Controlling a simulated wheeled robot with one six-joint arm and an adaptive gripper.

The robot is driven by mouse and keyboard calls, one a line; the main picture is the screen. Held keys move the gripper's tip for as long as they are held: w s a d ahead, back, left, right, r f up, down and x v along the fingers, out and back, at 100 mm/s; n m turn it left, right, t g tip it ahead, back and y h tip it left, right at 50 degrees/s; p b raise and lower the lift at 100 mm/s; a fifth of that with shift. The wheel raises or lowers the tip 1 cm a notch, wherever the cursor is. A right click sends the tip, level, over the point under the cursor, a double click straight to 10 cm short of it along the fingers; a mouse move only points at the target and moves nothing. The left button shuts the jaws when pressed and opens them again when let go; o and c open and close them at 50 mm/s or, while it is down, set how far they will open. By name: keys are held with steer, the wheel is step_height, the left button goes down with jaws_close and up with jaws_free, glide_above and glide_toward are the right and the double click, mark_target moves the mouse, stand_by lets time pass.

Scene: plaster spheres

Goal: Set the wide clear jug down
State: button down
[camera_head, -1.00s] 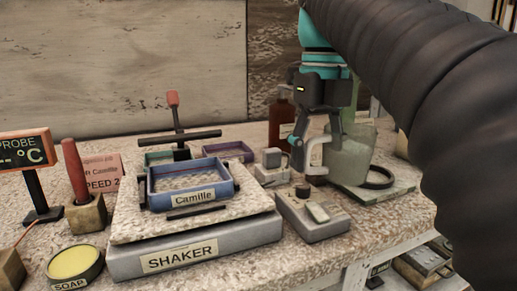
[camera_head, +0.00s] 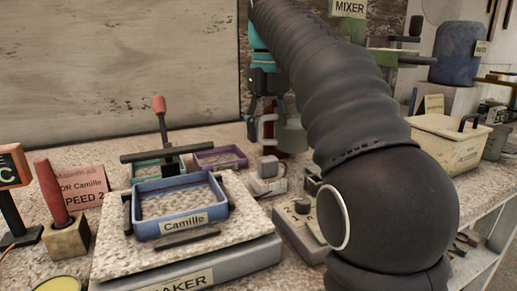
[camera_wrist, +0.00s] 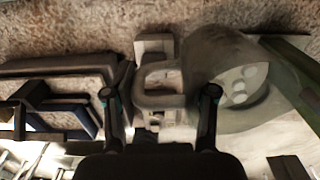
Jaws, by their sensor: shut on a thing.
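The wide clear jug (camera_head: 291,136) shows in the head view as a pale greenish, see-through body at the back of the bench, partly hidden behind my arm. Its pale handle (camera_head: 267,130) is at its left. My gripper (camera_head: 263,118) is at the handle. In the wrist view the jug (camera_wrist: 225,60) lies right of centre, with pale round shapes inside its outline. Its looped handle (camera_wrist: 150,88) is between the two fingers of my gripper (camera_wrist: 160,94), which is shut on it. I cannot tell whether the jug's base touches the bench.
A shaker (camera_head: 185,281) carries a blue tray (camera_head: 159,227) labelled Camille. A small grey device (camera_head: 268,181) and a grey control box (camera_head: 297,229) stand below the jug in the picture. A cream lidded box (camera_head: 447,143) is at right. My arm hides much of the bench.

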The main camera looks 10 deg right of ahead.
steer(key=w, duration=0.3)
steer(key=shift+w+a+p, duration=0.35)
steer(key=shift+p, duration=0.05)
steer(key=shift+w+f, duration=0.1)
steer(key=shift+w, duration=0.1)
steer(key=shift+s+f+b, duration=0.1)
steer(key=shift+f+b, duration=0.35)
steer(key=shift+f, duration=2.95)
steer(key=shift+c, duration=1.7)
jaws_free()
steer(key=shift+r+p, duration=0.4)
steer(key=shift+r, duration=3.3)
